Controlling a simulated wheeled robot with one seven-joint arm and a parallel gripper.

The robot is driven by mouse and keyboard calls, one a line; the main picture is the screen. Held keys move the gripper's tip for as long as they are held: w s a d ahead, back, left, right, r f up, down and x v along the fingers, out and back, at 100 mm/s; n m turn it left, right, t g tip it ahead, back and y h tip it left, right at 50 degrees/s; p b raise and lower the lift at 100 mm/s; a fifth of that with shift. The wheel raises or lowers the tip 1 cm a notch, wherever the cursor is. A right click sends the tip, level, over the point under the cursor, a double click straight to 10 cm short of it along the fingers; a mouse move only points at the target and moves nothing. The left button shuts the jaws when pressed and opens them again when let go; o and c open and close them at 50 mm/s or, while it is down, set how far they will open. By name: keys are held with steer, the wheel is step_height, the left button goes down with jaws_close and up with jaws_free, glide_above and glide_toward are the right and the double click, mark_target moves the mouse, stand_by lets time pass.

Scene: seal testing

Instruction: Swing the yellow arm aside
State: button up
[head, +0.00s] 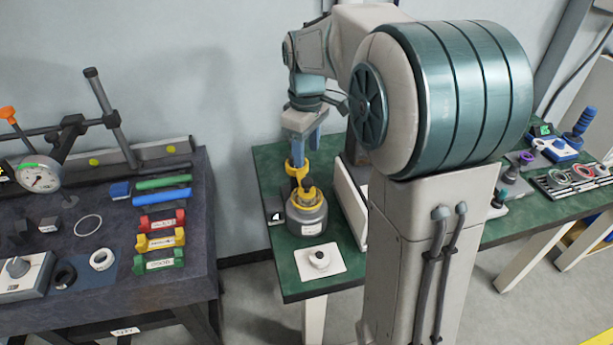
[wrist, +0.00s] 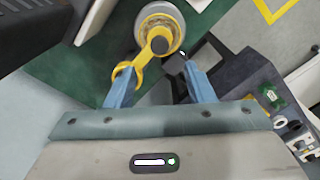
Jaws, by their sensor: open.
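The yellow arm (head: 301,188) lies across the top of a grey round pot (head: 307,216) on the green table. My gripper (head: 305,152) is above the back of the pot, pointing down, with blue fingers apart. In the wrist view my gripper (wrist: 160,70) has its left finger at the yellow ring, overlapping it; I cannot tell if they touch. Nothing is between the fingers except part of the arm's view.
A white pad (head: 319,262) with a small white part lies in front of the pot. A white panel (head: 350,205) stands close to its right. The dark bench (head: 205,220) at left holds a gauge and coloured blocks, with a gap before the green table.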

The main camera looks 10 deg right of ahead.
mark_target(307, 180)
step_height(307, 180, down, 8)
steer(key=shift+f, duration=0.25)
jaws_close()
